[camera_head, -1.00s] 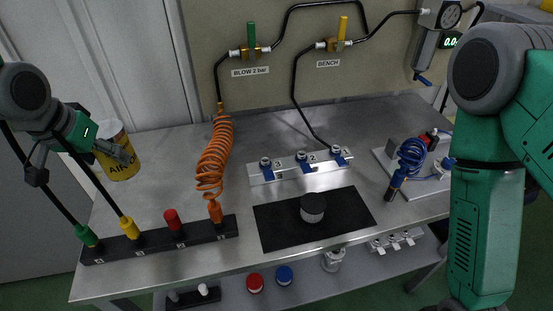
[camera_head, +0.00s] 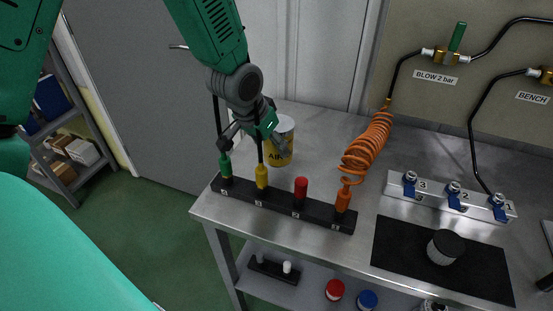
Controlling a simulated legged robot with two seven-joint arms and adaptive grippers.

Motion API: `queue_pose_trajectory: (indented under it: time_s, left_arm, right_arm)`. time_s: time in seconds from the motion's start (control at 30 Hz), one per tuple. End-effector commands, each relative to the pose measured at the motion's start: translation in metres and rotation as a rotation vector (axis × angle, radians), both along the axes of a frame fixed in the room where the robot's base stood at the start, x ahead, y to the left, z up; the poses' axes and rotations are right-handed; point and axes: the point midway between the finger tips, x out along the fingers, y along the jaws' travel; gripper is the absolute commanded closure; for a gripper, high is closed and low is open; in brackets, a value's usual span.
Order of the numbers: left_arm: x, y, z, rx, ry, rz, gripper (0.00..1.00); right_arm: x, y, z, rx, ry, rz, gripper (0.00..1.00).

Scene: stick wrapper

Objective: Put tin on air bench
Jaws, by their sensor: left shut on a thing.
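The tin (camera_head: 284,158) is yellow with a white lid and dark "AIR" lettering. It stands upright at the left end of the grey metal air bench (camera_head: 330,128), behind the black rack. My left gripper (camera_head: 268,136) reaches down from above and is shut on the tin at its left side. The fingers hide part of the tin. Whether its base touches the bench top or hangs just above it, I cannot tell. My right gripper is out of view.
The black rack (camera_head: 322,219) with green, yellow, red and orange pieces stands in front of the tin. An orange coiled hose (camera_head: 368,150) rises to its right. A white valve block (camera_head: 425,196) and a black mat (camera_head: 400,258) with a dark-topped puck (camera_head: 444,247) lie further right.

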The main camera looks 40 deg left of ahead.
Motion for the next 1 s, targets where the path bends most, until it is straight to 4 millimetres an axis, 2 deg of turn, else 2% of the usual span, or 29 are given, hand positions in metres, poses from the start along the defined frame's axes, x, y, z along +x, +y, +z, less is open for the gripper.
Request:
queue_pose_trajectory:
  time_s: [0.23,0.4,0.63,0.67,0.7,0.73,1.0]
  left_arm:
    - [-0.001,0.000,-0.020,0.000,-0.002,0.000,0.88]
    - [0.000,0.000,-0.044,0.000,-0.001,0.000,0.88]
    - [0.000,0.000,-0.047,0.000,-0.003,0.000,0.88]
    - [-0.001,0.000,-0.047,0.000,-0.001,0.000,0.40]
    - [-0.001,0.000,-0.047,0.000,-0.001,0.000,0.26]
    - [-0.001,0.000,-0.047,0.000,-0.001,0.000,0.21]
    - [-0.001,0.000,-0.046,0.000,-0.001,0.000,0.21]
  right_arm:
    - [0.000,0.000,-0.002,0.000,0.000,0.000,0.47]
    - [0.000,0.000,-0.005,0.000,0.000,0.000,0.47]
    - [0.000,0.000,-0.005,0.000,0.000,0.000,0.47]
    - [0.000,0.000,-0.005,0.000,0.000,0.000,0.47]
    - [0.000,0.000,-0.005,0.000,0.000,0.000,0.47]
    - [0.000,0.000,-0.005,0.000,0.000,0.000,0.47]
    - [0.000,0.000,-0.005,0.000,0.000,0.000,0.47]
